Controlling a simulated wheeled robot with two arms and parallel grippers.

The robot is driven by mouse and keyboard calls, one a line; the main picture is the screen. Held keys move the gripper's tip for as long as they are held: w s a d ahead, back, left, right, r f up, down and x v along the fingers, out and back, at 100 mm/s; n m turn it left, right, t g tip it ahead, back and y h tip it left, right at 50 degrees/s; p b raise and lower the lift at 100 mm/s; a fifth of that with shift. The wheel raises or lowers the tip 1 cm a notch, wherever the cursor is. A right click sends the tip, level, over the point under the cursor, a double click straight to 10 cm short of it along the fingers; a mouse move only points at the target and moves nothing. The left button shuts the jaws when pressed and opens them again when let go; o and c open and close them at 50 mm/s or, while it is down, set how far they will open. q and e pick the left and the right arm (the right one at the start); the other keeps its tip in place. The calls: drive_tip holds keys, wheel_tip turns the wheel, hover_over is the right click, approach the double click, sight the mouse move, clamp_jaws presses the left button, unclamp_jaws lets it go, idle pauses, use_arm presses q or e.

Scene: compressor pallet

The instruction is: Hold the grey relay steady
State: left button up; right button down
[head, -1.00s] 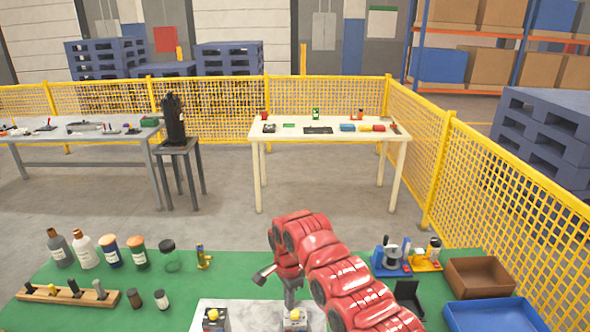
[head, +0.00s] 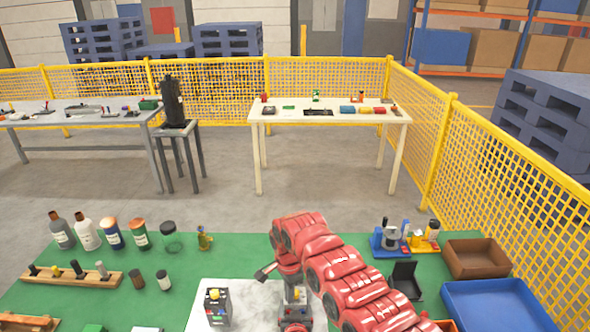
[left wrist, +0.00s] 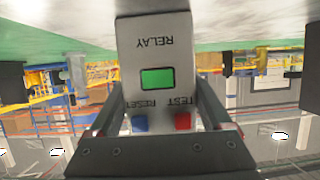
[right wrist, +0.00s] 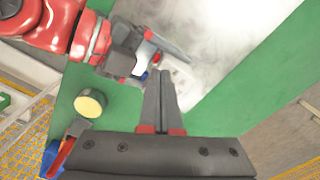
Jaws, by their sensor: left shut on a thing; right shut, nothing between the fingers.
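The grey relay (left wrist: 155,50) fills the middle of the left wrist view, with a green window, a blue RESET and a red TEST button; its lettering is upside down there. My left gripper (left wrist: 158,105) is shut on it, a finger along each side. In the head view my red right arm reaches in from the right, and its gripper (head: 292,282) points down above the pale plate (head: 250,290). In the right wrist view my right gripper (right wrist: 163,78) is shut and empty; my left gripper (right wrist: 165,52) shows beyond it, over the plate.
Bottles (head: 86,232) and a wooden rack (head: 75,277) are at left on the green mat (head: 200,260). A brown tray (head: 478,258) and a blue tray (head: 500,300) are at right.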

drive_tip(key=shift+w+d+f, duration=0.1)
drive_tip(key=shift+w+d, duration=0.35)
drive_tip(key=shift+w, duration=0.1)
idle(0.9)
drive_tip(key=shift+s, duration=0.1)
drive_tip(key=shift+s+a, duration=0.2)
drive_tip(key=shift+a, duration=0.05)
wheel_tip(320, 180, up, 6)
drive_tip(key=shift+s+a, duration=0.15)
idle(0.3)
drive_tip(key=shift+s+f, duration=0.1)
drive_tip(key=shift+f, duration=2.9)
